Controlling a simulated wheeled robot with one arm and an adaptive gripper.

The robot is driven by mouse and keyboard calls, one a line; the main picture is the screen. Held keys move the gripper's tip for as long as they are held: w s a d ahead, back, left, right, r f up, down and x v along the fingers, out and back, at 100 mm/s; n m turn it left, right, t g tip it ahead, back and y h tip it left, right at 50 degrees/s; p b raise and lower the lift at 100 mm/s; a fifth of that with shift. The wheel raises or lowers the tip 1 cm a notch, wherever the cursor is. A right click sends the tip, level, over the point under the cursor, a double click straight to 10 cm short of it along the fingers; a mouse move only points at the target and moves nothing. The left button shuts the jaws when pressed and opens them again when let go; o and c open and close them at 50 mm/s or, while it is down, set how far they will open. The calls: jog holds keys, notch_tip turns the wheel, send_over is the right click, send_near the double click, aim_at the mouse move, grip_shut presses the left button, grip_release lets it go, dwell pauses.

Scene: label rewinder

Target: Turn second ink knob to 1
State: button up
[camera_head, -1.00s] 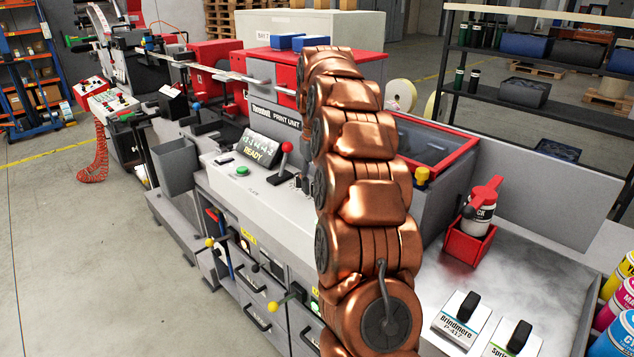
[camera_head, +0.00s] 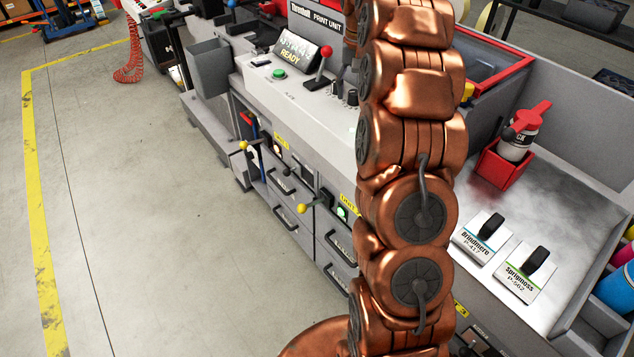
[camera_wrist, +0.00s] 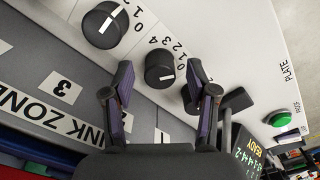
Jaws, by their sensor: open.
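In the wrist view a row of black ink knobs sits on the white panel. The middle knob (camera_wrist: 160,68) stands between the two fingers of my gripper (camera_wrist: 161,82), which are open; I cannot tell whether they touch it. It has a short white mark on its lower part, and a scale with 0 to 4 runs along its upper right. Another knob (camera_wrist: 105,24) is at upper left, its white line pointing up right. A further dark knob is partly hidden behind the right finger.
The print unit display (camera_head: 297,51) reads READY. A red-ball lever (camera_head: 321,67) and a green button (camera_head: 278,74) are on the panel nearby. A red holder with an ink bottle (camera_head: 519,137) and two labelled plates stand to the right. The floor at left is clear.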

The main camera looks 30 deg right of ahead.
aim_at(355, 92)
jog(key=shift+m+p, duration=0.3)
jog(key=shift+m, duration=0.2)
jog(key=shift+r, duration=0.15)
jog(key=shift+r+b, duration=0.8)
jog(key=shift+r, duration=1.45)
jog(key=shift+r+p, duration=0.3)
jog(key=shift+r, duration=1.25)
jog(key=s+a+f+n+b, duration=0.1)
jog(key=s+a+f+n, duration=0.1)
jog(key=s+a, duration=0.35)
jog(key=s+a+f+n+b, duration=0.1)
jog(key=s+a+f+b, duration=0.15)
jog(key=a, duration=0.65)
jog(key=s+a+f+n, duration=0.1)
jog(key=s+a+f, duration=0.1)
jog(key=s+a, duration=0.1)
jog(key=s+a+f+n+b, duration=0.1)
jog(key=s+a+f, duration=0.1)
jog(key=s, duration=0.4)
jog(key=s+a+f+n+g, duration=0.1)
jog(key=s+a+f, duration=0.1)
jog(key=s+a, duration=0.1)
jog(key=shift+s+a, duration=0.3)
jog(key=shift+s, duration=0.55)
